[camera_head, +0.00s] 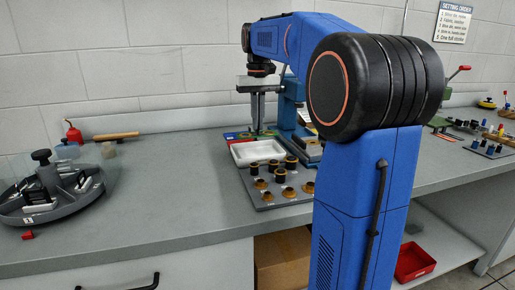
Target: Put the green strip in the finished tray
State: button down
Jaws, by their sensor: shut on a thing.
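My gripper (258,127) points down behind the white tray, with its long grey fingers close together. Green shows at its fingertips, and I take this to be the green strip (244,135); it is too small to make out its ends. Red and blue patches lie beside the green, low over the bench. The white tray (237,155) is a shallow, open box just in front of the fingers, and its inside looks empty. No label shows which tray is the finished one.
A grey plate (257,202) with several black and brass round parts stands in front of the white tray. A blue machine (290,106) stands close behind on the right. A round grey fixture (50,190) is at far left. The bench between is clear.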

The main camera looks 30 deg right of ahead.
aim_at(258, 134)
jog(key=shift+f, duration=3.75)
jog(key=c, duration=1.9)
grip_release()
jog(key=shift+f, duration=0.1)
jog(key=shift+c, duration=0.2)
notch_tip(258, 134, up, 12)
jog(key=shift+r, duration=0.15)
